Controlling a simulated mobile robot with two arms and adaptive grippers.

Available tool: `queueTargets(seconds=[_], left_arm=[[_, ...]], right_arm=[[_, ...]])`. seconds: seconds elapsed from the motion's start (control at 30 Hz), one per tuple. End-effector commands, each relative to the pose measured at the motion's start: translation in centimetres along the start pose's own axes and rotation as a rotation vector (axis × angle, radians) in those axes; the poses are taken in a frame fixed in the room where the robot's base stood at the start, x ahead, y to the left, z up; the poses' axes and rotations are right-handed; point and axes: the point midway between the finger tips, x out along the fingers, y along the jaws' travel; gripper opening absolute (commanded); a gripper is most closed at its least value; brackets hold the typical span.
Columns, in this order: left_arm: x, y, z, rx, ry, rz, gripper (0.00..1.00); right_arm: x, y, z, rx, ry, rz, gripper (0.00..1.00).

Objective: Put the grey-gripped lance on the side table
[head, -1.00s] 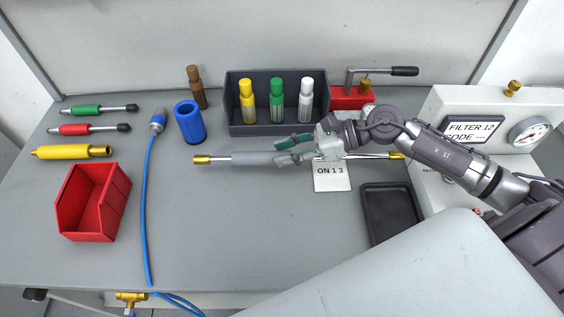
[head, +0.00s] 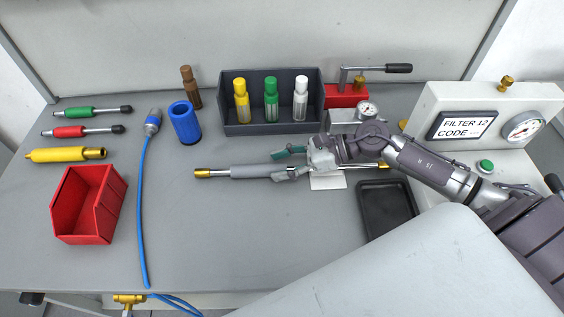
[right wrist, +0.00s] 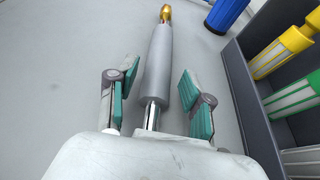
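The grey-gripped lance (head: 258,172) has a grey sleeve and brass ends. It lies roughly level across the middle of the grey bench (head: 215,235), its brass tip pointing left. My right gripper (head: 290,163) is over its rear part. In the right wrist view the lance (right wrist: 157,70) runs between the two green-padded fingers (right wrist: 157,95). Gaps show on both sides, so the gripper is open around it. The gripper hides part of the rod in the head view. My left gripper is not in view.
A dark bin (head: 274,127) of bottles stands behind the lance. A blue cylinder (head: 185,122), blue hose (head: 143,215) and red bin (head: 88,205) are left. A black tray (head: 386,210) and filter tester (head: 480,125) are right. The bench's front middle is clear.

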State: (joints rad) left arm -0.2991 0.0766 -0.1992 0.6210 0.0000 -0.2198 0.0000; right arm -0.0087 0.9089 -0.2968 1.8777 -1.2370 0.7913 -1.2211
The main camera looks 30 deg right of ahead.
Motion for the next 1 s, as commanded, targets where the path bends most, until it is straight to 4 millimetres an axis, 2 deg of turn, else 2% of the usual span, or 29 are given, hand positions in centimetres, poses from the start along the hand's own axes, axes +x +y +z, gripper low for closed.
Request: queueTargets(seconds=[0.37, 0.5, 0.73, 1.0], left_arm=[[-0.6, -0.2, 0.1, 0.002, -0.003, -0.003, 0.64], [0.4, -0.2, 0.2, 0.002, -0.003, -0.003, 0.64], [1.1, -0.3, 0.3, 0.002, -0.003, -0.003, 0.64], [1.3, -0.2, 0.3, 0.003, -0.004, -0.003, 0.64]], right_arm=[[-0.2, 0.0, 0.5, 0.0, 0.0, 0.0, 0.59], [-2.0, 0.0, -0.2, 0.0, 0.005, -0.002, 0.59], [-5.9, 0.0, -0.1, 0.002, 0.004, -0.001, 0.59], [-7.6, 0.0, 0.2, 0.0, 0.0, 0.0, 0.59]])
